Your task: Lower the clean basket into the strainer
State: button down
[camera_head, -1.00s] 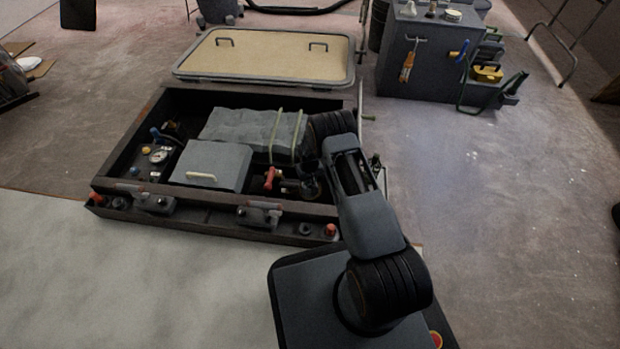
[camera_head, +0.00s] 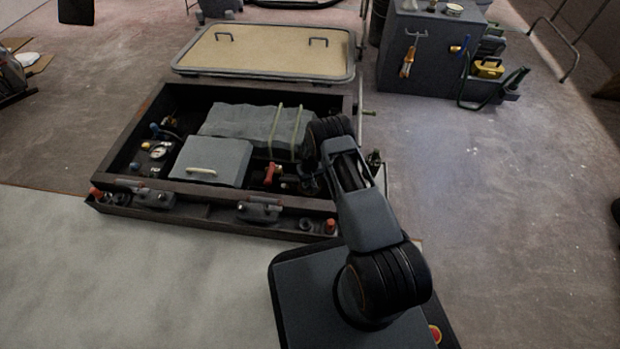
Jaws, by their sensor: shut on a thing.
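My arm reaches over the right end of the dark open bilge box (camera_head: 130,140), and its black elbow joint and links cover that corner. My gripper is hidden behind them, so its jaws and the basket cannot be seen. Dark fittings (camera_head: 308,186) show just left of my arm, beside a red-handled valve (camera_head: 271,173). They are too small and dark to tell whether the strainer is among them.
A grey box with a pale handle (camera_head: 212,160) and a strapped grey block (camera_head: 250,125) fill the box's middle. A gauge (camera_head: 157,152) is at the left. The tan hatch panel (camera_head: 265,50) lies behind. A grey cabinet (camera_head: 420,60) stands back right. Floor at right is clear.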

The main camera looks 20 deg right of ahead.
jog(key=shift+f, duration=0.65)
jog(key=c, duration=0.8)
grip_release()
jog(key=shift+c, duration=0.2)
jog(key=shift+r, duration=0.1)
notch_tip(320, 180, up, 14)
jog(key=p, duration=0.6)
jog(key=s+r+t+p, duration=0.25)
jog(key=r+p, duration=1.45)
jog(key=r, duration=2.6)
jog(key=s+r+p, duration=0.9)
jog(key=s+r, duration=0.2)
jog(key=r, duration=0.6)
jog(key=s+r+m+t+p, duration=0.1)
jog(key=s+r+p, duration=0.9)
jog(key=r, duration=0.7)
jog(key=shift+s+r, duration=0.25)
jog(key=shift+s, duration=1)
